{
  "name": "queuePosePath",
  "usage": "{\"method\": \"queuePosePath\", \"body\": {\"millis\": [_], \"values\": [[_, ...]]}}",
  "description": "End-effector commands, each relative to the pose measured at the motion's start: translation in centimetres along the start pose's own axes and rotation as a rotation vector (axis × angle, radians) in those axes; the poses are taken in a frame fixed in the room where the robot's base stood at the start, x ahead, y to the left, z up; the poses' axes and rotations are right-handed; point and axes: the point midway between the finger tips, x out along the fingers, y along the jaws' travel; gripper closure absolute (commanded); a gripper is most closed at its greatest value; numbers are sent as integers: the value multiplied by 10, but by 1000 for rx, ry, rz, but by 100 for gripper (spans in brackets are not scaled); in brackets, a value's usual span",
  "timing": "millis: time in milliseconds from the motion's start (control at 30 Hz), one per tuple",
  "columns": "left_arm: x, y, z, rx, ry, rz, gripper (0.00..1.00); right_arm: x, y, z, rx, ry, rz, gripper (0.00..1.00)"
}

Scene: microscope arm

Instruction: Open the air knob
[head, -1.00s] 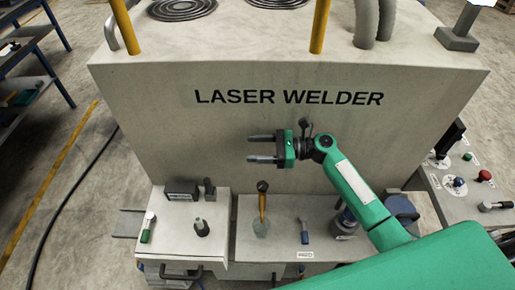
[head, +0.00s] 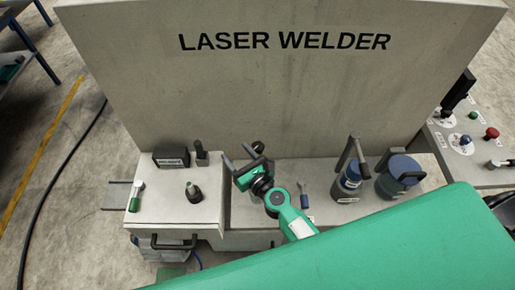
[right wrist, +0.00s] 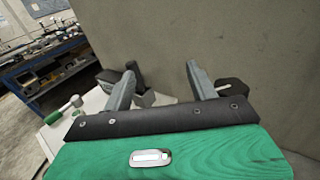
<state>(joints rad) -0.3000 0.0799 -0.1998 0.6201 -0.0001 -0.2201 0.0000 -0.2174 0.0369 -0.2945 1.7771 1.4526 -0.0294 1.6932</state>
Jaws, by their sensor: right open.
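No label lets me tell which control is the air knob. My right gripper (head: 239,155) is open and empty above the welder's ledge, fingers toward the back wall. A round black knob top (head: 258,148) shows just behind it; its stem is hidden by the gripper. In the right wrist view the open fingers (right wrist: 160,74) have a black knob (right wrist: 232,88) just outside the right one. My left gripper is not in view.
A green-handled lever (head: 135,197) and a black box (head: 171,157) are on the left ledge. A small blue-handled lever (head: 304,194) and blue-topped canisters (head: 347,182) stand to the right. The laser welder wall (head: 290,90) rises behind.

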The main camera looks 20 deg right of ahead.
Motion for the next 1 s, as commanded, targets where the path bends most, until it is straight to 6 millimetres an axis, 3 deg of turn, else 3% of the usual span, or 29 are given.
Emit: {"method": "queuePosePath", "body": {"millis": [33, 167, 300, 500, 667, 1000], "values": [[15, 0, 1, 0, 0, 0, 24, -11, 2, -16, 7, -1, -80, 41], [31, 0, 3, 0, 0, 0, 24, -39, -5, -29, -2, -8, -296, 41], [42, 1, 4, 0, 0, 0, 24, -67, -11, -35, -15, -16, -478, 41], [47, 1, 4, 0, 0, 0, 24, -86, -17, -34, -26, -24, -595, 41], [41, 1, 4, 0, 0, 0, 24, -78, -24, -31, -29, -26, -603, 41], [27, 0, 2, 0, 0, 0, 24, -28, -58, -28, -29, -27, -600, 41]]}}
